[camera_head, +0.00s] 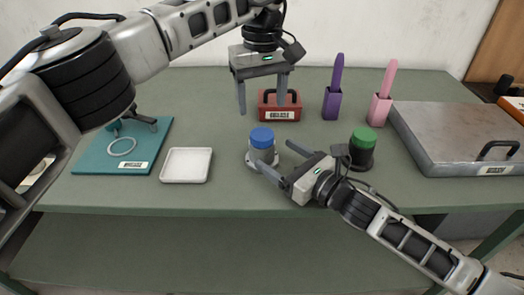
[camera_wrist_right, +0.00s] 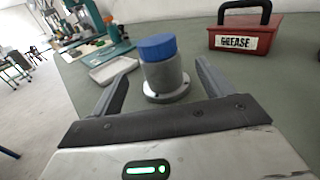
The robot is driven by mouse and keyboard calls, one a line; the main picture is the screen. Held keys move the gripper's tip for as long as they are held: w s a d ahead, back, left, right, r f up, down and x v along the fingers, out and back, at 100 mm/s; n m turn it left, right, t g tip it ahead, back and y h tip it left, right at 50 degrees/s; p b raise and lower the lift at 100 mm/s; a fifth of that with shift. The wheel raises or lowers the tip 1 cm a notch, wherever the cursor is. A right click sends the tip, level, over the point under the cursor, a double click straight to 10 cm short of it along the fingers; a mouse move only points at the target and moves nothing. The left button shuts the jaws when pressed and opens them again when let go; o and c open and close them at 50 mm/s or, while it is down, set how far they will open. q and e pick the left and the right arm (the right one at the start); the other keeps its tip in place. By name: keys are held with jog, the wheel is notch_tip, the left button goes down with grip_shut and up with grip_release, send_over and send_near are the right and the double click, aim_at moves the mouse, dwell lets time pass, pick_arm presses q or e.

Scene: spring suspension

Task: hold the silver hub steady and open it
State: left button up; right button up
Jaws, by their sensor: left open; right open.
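The silver hub (camera_head: 262,155) with a blue cap (camera_head: 262,137) stands upright on the table, on a round flanged base. It also shows in the right wrist view (camera_wrist_right: 163,75), centred between the fingers, with its blue cap (camera_wrist_right: 157,47) on top. My right gripper (camera_head: 278,160) is open, low at the hub's right front side, with its fingers pointing at it; I see no clear contact. My left gripper (camera_head: 262,108) is open and empty, pointing down above and behind the hub, in front of the red grease box (camera_head: 280,114).
A dark hub with a green cap (camera_head: 363,140) stands right of my right gripper. A white tray (camera_head: 186,178) and a teal board (camera_head: 88,150) with a ring lie left. Purple (camera_head: 332,104) and pink (camera_head: 380,110) holders stand behind. A grey metal case (camera_head: 440,130) fills the right.

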aim_at(262, 133)
jog(key=x, duration=0.6)
jog(key=shift+w+a, duration=0.2)
jog(key=shift+w, duration=0.05)
grip_shut()
pick_arm(q)
jog(key=shift+f, duration=4.05)
pick_arm(e)
jog(key=shift+f, duration=0.1)
